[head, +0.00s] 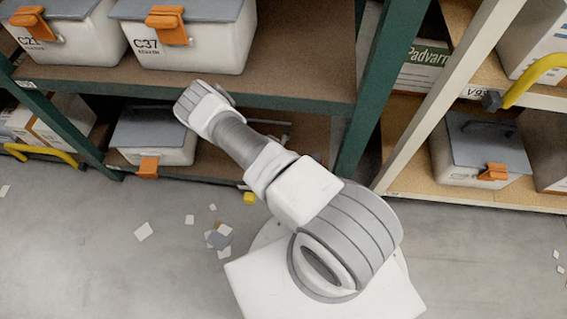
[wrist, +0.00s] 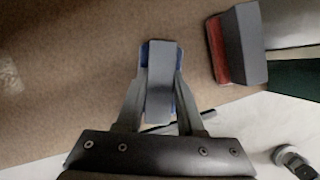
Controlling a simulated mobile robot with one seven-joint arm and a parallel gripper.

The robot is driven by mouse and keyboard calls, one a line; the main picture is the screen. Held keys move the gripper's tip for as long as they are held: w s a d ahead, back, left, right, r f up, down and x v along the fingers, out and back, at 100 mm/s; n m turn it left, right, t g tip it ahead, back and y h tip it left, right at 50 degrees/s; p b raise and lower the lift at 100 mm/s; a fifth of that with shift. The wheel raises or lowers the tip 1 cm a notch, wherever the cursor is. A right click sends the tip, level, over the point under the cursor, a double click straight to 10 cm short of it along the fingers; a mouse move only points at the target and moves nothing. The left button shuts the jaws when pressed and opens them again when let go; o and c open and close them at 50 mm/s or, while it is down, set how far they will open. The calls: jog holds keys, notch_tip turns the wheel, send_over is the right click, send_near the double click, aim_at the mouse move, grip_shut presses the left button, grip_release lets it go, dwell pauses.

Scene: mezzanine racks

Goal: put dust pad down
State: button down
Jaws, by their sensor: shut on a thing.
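My gripper (wrist: 160,95) is shut on the dust pad (wrist: 160,78), a small grey block with blue showing at its edges. The two fingers press it from both sides, and it sits between them in the wrist view. Brown shelf board (wrist: 60,60) lies behind it; I cannot tell whether the pad touches the board. In the head view my arm reaches to the left rack, and its own links hide the gripper and the pad.
A grey block with a red side (wrist: 236,48) is close to the right of the pad. Lidded bins (head: 185,35) stand on the upper shelf (head: 275,65), another bin (head: 155,135) on the lower one. A green upright (head: 375,90) stands to the right. Paper scraps (head: 144,231) litter the floor.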

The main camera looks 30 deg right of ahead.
jog(key=shift+f, duration=0.1)
jog(key=c, duration=0.5)
grip_release()
jog(key=shift+r, duration=0.3)
jog(key=p+v, duration=0.5)
jog(key=v, duration=0.6)
jog(key=shift+s+a+r, duration=0.15)
jog(key=shift+a+r, duration=0.05)
jog(key=shift+r, duration=0.05)
jog(key=shift+s, duration=0.1)
